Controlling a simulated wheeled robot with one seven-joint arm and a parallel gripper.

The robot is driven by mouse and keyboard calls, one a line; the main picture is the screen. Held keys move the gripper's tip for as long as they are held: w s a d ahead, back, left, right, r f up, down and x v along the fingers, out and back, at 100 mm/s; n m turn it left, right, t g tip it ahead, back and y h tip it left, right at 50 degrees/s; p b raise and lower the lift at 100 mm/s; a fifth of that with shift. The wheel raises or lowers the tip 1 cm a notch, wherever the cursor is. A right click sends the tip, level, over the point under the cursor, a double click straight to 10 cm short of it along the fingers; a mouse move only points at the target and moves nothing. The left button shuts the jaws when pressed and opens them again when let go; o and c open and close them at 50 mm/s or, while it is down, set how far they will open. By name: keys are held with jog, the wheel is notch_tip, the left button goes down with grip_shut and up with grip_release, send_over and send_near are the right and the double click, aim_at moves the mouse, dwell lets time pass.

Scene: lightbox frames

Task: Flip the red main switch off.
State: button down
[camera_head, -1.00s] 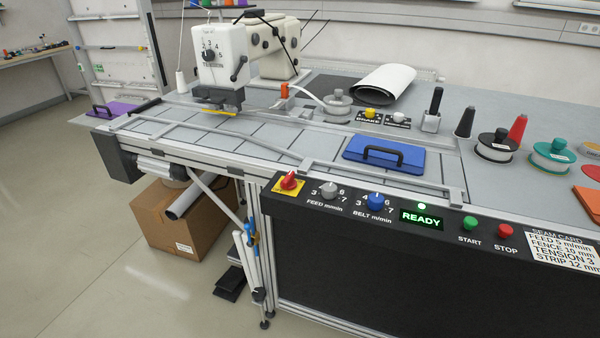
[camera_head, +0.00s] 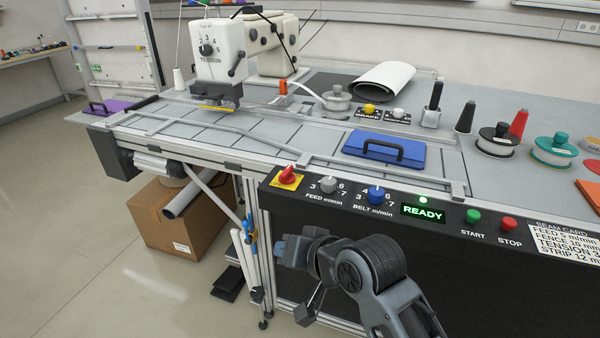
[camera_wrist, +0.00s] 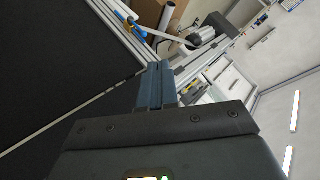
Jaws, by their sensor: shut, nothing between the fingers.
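The red main switch (camera_head: 288,174) is a red rotary handle on a yellow plate (camera_head: 291,184), at the left end of the black control panel in the head view. Its handle lies at a slant across the plate. My gripper (camera_head: 279,250) is in front of the table below the switch, apart from it, seemingly pointing left. In the wrist view, the blue-grey fingers of my gripper (camera_wrist: 159,66) are together with nothing between them. The switch does not show in the wrist view.
To the right of the switch are the feed knob (camera_head: 328,184), belt knob (camera_head: 376,195), lit READY display (camera_head: 423,212), green start button (camera_head: 473,216) and red stop button (camera_head: 509,223). A cardboard box (camera_head: 190,222) stands under the table. The floor at left is open.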

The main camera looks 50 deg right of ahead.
jog(key=w+d+r+m+g, duration=0.1)
jog(key=w+d+r, duration=0.1)
jog(key=d, duration=0.2)
jog(key=w+d+r+g, duration=0.1)
jog(key=w+d+r, duration=0.2)
jog(key=d, duration=0.2)
jog(key=m+g+h+b, duration=0.1)
jog(key=m+g, duration=0.1)
send_near(287, 174)
jog(key=s+d+r, duration=0.1)
jog(key=s+d, duration=0.3)
jog(key=s, duration=0.2)
jog(key=shift+w+d+r, duration=0.1)
jog(key=shift+w+d, duration=0.15)
jog(key=shift+w, duration=0.1)
jog(key=x, duration=1)
jog(key=shift+w+a+p, duration=0.15)
jog(key=shift+w+a, duration=0.1)
jog(key=shift+w, duration=0.35)
jog(key=shift+w+a+p, duration=0.1)
jog(key=shift+w+a, duration=0.15)
jog(key=shift+w, duration=0.35)
jog(key=shift+w+a+p, duration=0.15)
jog(key=shift+w+a, duration=0.1)
jog(key=shift+w, duration=0.35)
